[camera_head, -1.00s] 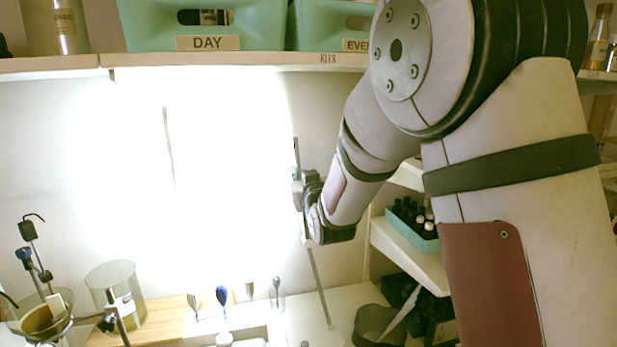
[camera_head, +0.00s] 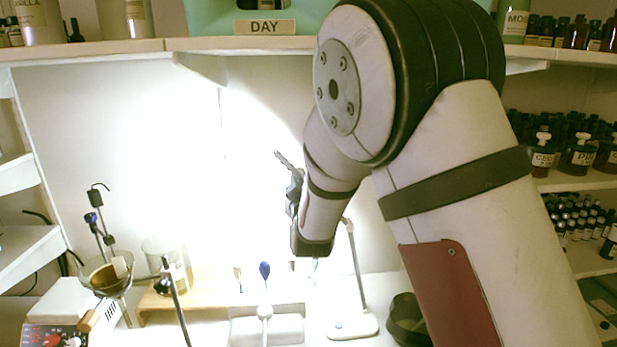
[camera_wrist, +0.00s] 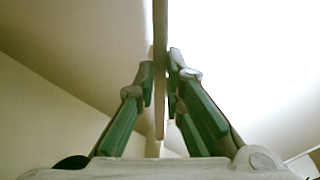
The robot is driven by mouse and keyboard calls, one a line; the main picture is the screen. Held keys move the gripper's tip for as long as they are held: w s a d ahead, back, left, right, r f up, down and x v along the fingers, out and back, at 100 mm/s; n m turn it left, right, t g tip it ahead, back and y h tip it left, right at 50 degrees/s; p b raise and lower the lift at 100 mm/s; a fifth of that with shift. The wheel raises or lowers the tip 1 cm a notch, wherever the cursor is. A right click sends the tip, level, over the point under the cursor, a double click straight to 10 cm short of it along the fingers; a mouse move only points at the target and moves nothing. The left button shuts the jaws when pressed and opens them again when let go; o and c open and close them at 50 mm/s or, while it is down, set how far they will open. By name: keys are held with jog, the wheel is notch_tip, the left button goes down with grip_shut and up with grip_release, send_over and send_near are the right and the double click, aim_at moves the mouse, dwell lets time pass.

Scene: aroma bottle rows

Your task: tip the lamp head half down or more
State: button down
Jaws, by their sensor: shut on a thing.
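The desk lamp has a white base (camera_head: 354,326) on the table and a thin post (camera_head: 357,265) rising behind my arm. Its head (camera_head: 283,159) shows as a thin dark bar, tilted with its upper end to the left, at the end of my arm. In the wrist view the lamp head (camera_wrist: 160,25) is a thin edge-on strip between my fingers. My gripper (camera_wrist: 162,73) is shut on it, one finger on each side. In the head view my gripper (camera_head: 295,188) is small and partly hidden by my wrist. The joint between post and head is hidden.
A wooden shelf (camera_head: 110,49) with a green DAY bin (camera_head: 225,15) runs above. Glassware on a stand (camera_head: 107,272) and a glass jar (camera_head: 167,262) stand left. A dark round container (camera_head: 407,318) is right of the lamp base. Bottle shelves (camera_head: 565,183) fill the right.

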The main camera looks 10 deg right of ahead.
jog(key=shift+a+f, duration=0.1)
dwell(0.3)
jog(key=c, duration=1.7)
grip_release()
jog(key=shift+s, duration=0.1)
jog(key=s, duration=1.1)
jog(key=shift+s, duration=0.4)
